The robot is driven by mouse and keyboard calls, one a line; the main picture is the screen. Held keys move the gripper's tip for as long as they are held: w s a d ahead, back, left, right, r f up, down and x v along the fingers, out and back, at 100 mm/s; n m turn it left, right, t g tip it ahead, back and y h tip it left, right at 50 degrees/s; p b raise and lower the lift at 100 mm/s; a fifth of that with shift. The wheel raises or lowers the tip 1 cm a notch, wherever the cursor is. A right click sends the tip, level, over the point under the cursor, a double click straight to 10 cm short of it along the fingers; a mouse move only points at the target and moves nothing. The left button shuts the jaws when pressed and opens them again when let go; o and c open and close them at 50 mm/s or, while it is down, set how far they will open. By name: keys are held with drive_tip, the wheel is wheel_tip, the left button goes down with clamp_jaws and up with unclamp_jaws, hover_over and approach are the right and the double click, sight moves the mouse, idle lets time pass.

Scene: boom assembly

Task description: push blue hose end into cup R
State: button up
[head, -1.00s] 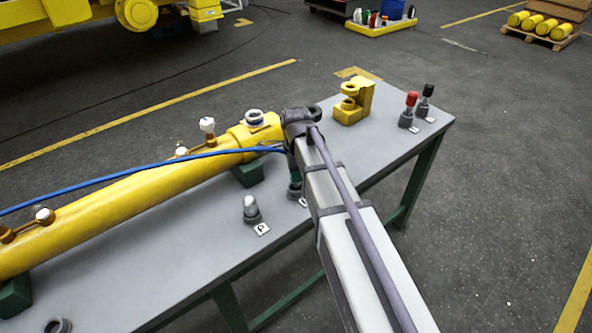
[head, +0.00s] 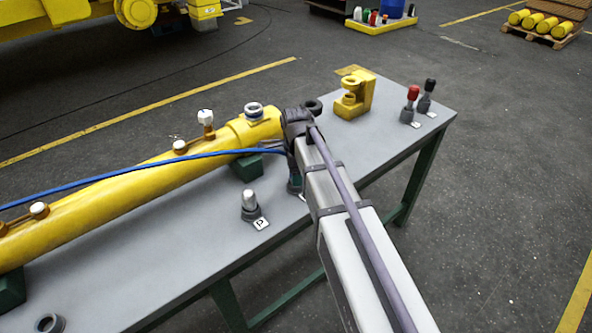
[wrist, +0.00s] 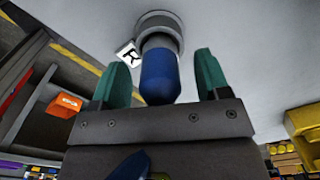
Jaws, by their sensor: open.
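The blue hose end (wrist: 160,77) shows in the wrist view between my two green fingers, with a gap on each side. My gripper (wrist: 158,70) is open around it. The grey cup R (wrist: 160,25), beside its white R label (wrist: 128,53), is at the top of the wrist view. The hose end's grey neck meets the cup's mouth, in line with it; how deep it sits I cannot tell. In the head view the blue hose (head: 130,168) runs from the left to my wrist, which hides most of cup R.
A cup with a P label (head: 250,206) holds a pale capped piece on the grey table (head: 190,262). A long yellow cylinder (head: 120,205) lies behind it. A yellow bracket (head: 354,97) and cups with red (head: 412,94) and black tops stand at the right.

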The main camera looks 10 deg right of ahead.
wheel_tip(320, 180, up, 11)
drive_tip(key=p, duration=1.1)
drive_tip(key=shift+f, duration=0.15)
drive_tip(key=shift+n, duration=0.8)
drive_tip(key=s+n, duration=1.6)
drive_tip(key=n, duration=0.1)
drive_tip(key=shift+s, duration=0.35)
